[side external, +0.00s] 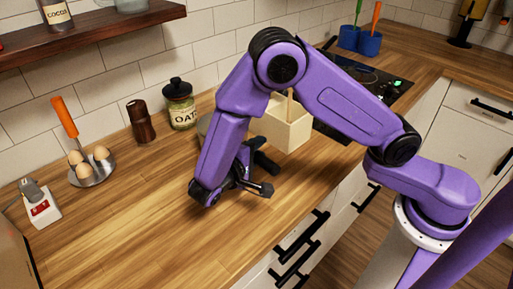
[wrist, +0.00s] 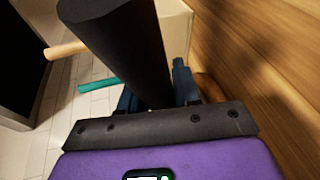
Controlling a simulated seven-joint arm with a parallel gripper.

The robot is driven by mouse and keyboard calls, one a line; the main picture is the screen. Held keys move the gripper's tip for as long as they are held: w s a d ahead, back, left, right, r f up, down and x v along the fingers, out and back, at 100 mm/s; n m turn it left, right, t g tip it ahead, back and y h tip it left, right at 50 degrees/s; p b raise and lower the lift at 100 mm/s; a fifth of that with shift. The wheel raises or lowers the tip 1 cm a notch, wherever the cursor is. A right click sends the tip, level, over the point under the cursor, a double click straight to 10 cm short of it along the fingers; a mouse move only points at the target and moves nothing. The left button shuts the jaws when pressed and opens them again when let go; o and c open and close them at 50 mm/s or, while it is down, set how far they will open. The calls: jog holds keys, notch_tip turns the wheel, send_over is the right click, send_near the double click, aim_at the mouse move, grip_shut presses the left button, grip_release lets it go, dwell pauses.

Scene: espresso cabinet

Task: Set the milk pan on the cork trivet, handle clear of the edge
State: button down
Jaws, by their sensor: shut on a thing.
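My gripper (side external: 258,174) is low over the front of the wooden counter, beside the cream box. In the wrist view its blue fingers (wrist: 156,92) are shut on a thick black bar (wrist: 118,38), which looks like a handle. I cannot see a pan body joined to this bar. A grey rounded edge (side external: 204,125) shows behind my forearm in the side view; most of it is hidden, and I cannot tell if it is the milk pan. I cannot make out the cork trivet in either view.
The cream box (side external: 291,132) holds utensils. The left front counter (side external: 150,235) is clear. The hob (side external: 365,76) is behind right.

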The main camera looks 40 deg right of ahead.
jog(key=shift+f, duration=0.1)
jog(key=c, duration=0.7)
grip_release()
jog(key=shift+f, duration=0.1)
